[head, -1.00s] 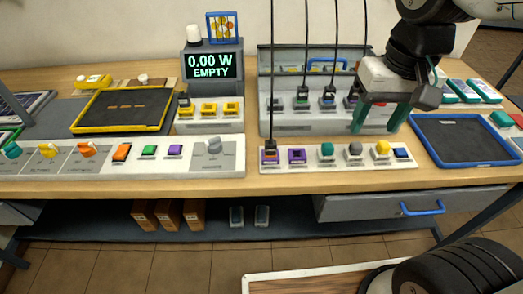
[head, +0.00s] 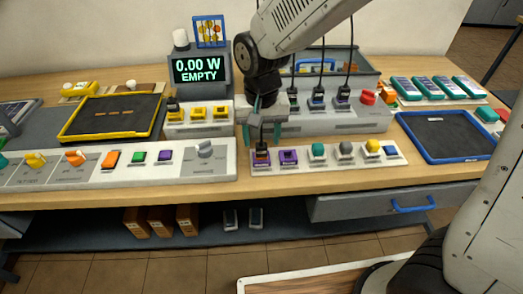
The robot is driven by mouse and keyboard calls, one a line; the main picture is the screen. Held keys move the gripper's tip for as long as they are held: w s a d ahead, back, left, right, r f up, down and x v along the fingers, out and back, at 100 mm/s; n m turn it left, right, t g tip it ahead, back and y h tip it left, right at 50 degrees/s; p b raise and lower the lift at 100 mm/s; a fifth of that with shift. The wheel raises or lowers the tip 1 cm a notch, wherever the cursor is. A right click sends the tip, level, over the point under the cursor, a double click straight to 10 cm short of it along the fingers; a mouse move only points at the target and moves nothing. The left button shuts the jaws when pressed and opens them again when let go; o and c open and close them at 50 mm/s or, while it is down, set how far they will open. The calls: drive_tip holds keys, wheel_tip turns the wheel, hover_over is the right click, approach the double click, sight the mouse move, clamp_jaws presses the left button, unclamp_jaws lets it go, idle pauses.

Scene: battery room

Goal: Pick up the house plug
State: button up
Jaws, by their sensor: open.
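A dark plug (head: 262,149) stands upright in a socket at the left end of the front white panel. Several similar plugs on black cables are in view, such as one in the back panel (head: 318,98). Their labels are too small to read, so I cannot tell for certain which is the house plug. My gripper (head: 262,131) points down with its teal fingers apart, just above and behind the front plug. That plug's cable rises between the fingers, and its upper part is hidden by my gripper. I cannot see any contact.
The front panel (head: 400,159) also has a purple socket (head: 289,157) and coloured knobs. A display (head: 198,69) reads 0.00 W EMPTY. A blue-edged tray (head: 445,133) lies right, a yellow-edged tray (head: 110,117) left. Cables hang over the back panel.

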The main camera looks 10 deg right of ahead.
sight(261, 145)
wheel_tip(261, 145, down, 3)
drive_tip(key=shift+f, duration=0.2)
drive_tip(key=shift+c, duration=0.3)
drive_tip(key=c, duration=1)
drive_tip(key=shift+r, duration=0.1)
